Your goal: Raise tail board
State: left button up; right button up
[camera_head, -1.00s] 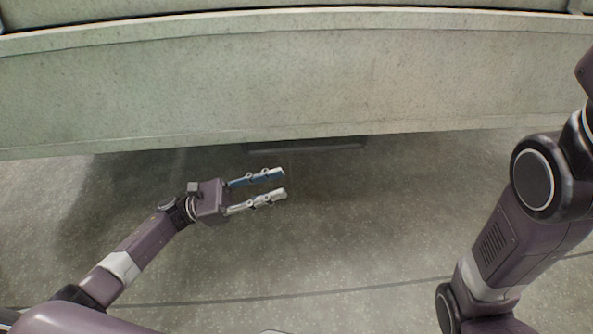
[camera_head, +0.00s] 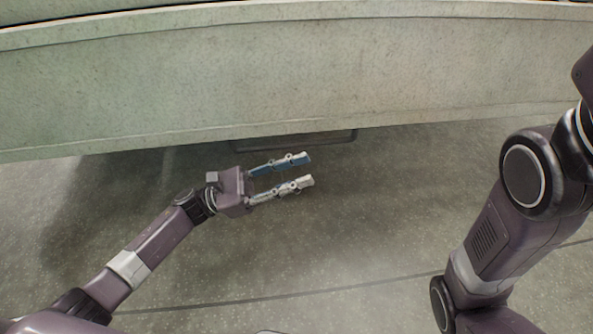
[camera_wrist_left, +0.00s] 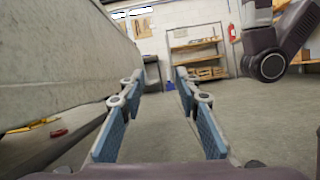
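The tail board (camera_head: 300,75) is a broad pale grey-green panel across the top of the head view. It also fills the left side of the left wrist view (camera_wrist_left: 55,65). My left gripper (camera_head: 309,170) is open and empty, just below the panel's lower edge in the picture and apart from it. In the left wrist view its two blue-padded fingers (camera_wrist_left: 160,125) are spread with nothing between them. My right arm shows at the right of the head view, but its gripper is out of view.
A dark bar-like frame (camera_head: 310,142) shows under the panel's lower edge. The concrete floor (camera_head: 370,230) is clear in front. In the left wrist view, a shelf rack (camera_wrist_left: 198,60) stands at the back, and a red item (camera_wrist_left: 58,133) lies at the left.

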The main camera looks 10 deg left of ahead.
pick_arm(q)
grip_shut()
grip_release()
dwell(0.4)
jog(key=v, duration=1.2)
